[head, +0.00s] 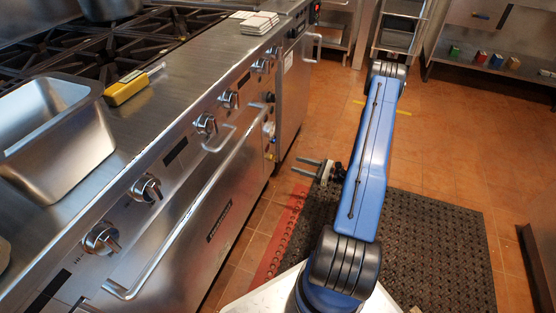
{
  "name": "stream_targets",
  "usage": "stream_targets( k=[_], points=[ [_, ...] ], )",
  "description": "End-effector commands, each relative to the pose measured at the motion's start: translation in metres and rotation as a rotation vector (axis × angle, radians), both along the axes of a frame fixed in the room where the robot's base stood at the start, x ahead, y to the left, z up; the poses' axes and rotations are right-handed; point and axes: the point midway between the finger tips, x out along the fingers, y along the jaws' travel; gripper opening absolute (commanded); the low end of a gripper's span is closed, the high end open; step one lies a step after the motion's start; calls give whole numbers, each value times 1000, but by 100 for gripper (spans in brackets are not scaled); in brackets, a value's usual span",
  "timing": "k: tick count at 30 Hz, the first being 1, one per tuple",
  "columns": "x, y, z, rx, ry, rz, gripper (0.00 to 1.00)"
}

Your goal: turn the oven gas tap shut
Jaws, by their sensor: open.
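The range (150,190) runs diagonally along the left, with several round metal control knobs on its sloped front panel, among them a near knob (101,238) and a middle knob (205,124). A small yellow part (270,157) shows low at the far end of the oven front; I cannot tell whether it is the gas tap's handle. My gripper (299,167) is open and empty. Its two fingers point left towards the range's far end, apart from it, above the floor.
Long oven door handles (185,220) stick out from the range front. A black mat (430,235) covers the floor at right.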

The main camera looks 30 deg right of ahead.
Motion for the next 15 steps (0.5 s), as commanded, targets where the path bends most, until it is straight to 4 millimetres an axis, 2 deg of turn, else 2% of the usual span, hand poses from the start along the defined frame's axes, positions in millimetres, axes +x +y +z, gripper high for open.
stream_targets(
  k=[15],
  points=[
    [66, 52, 0, -1, -1, 4, 47]
  ],
)
